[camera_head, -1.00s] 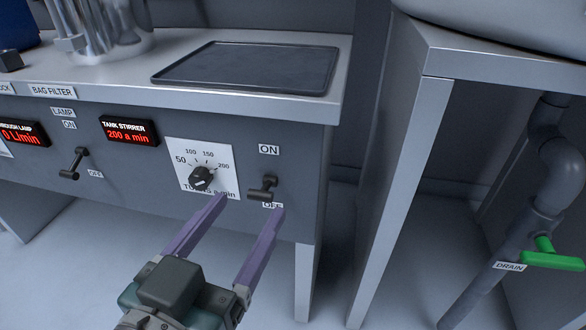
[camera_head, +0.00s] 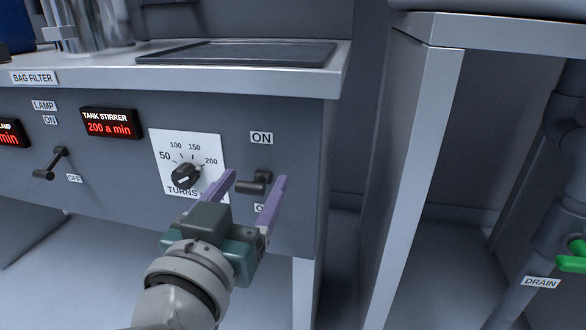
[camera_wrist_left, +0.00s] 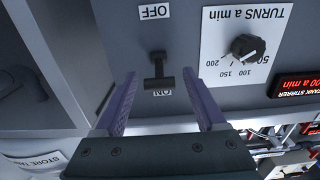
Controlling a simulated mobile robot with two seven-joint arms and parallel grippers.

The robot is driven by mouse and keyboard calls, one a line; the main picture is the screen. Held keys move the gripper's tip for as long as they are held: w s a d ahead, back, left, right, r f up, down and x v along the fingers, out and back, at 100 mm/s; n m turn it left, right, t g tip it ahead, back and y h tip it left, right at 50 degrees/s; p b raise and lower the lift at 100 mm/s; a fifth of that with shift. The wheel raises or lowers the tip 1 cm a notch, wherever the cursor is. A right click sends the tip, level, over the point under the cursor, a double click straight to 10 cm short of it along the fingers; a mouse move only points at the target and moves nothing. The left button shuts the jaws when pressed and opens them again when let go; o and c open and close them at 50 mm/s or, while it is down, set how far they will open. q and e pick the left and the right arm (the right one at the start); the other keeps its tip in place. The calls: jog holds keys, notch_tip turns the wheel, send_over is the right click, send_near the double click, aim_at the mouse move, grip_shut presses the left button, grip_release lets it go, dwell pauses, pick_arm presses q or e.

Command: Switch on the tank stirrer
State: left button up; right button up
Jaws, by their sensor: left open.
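The stirrer switch (camera_head: 255,184) is a dark lever with a crossbar handle on the grey panel front, between an ON label (camera_head: 261,138) above and a partly hidden OFF label below. I cannot tell surely which way it is thrown. In the left wrist view, upside down, the lever (camera_wrist_left: 159,72) stands between the fingertips. My left gripper (camera_head: 257,181) is open, with one purple finger on each side of the lever; no contact is clear. The TANK STIRRER display (camera_head: 109,123) is lit and reads 200 a min. The turns dial (camera_head: 186,175) is left of the lever.
A lamp lever (camera_head: 50,164) is further left on the panel. A dark tray (camera_head: 240,55) lies on the bench top above. A grey frame leg (camera_head: 415,170) stands to the right, with a green drain handle (camera_head: 572,262) beyond it.

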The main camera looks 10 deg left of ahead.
pick_arm(q)
jog(key=shift+w, duration=0.1)
grip_shut()
dwell(0.6)
